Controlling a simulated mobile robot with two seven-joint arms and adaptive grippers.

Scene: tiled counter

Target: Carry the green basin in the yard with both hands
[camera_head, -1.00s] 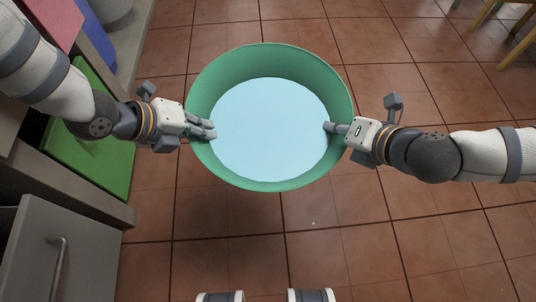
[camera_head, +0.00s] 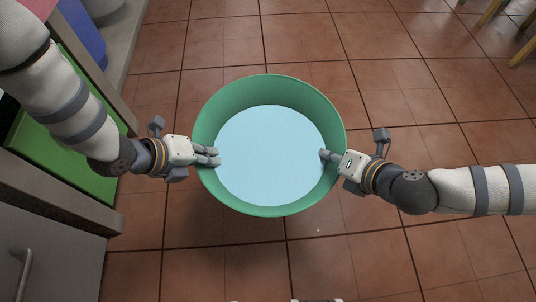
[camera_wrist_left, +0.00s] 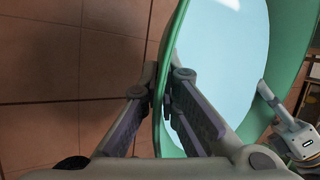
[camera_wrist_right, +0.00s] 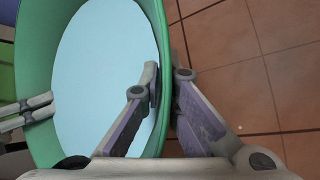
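The green basin (camera_head: 268,88) is in the middle of the head view, with a pale blue surface (camera_head: 270,155) filling its inside. It is held above the tiled floor. My left gripper (camera_head: 208,156) is shut on the basin's left wall, and my right gripper (camera_head: 328,157) is shut on its right wall. In the left wrist view the basin's wall (camera_wrist_left: 172,140) passes between the two fingers. In the right wrist view the basin's wall (camera_wrist_right: 162,60) also runs between the fingers. The outer fingers are hidden behind the wall in the head view.
A counter with a green panel (camera_head: 60,150) and a grey cabinet door (camera_head: 40,240) with a handle stands on the left, close to my left arm. Yellow wooden furniture legs (camera_head: 522,50) show at the top right. The tiled floor (camera_head: 420,80) ahead and right is clear.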

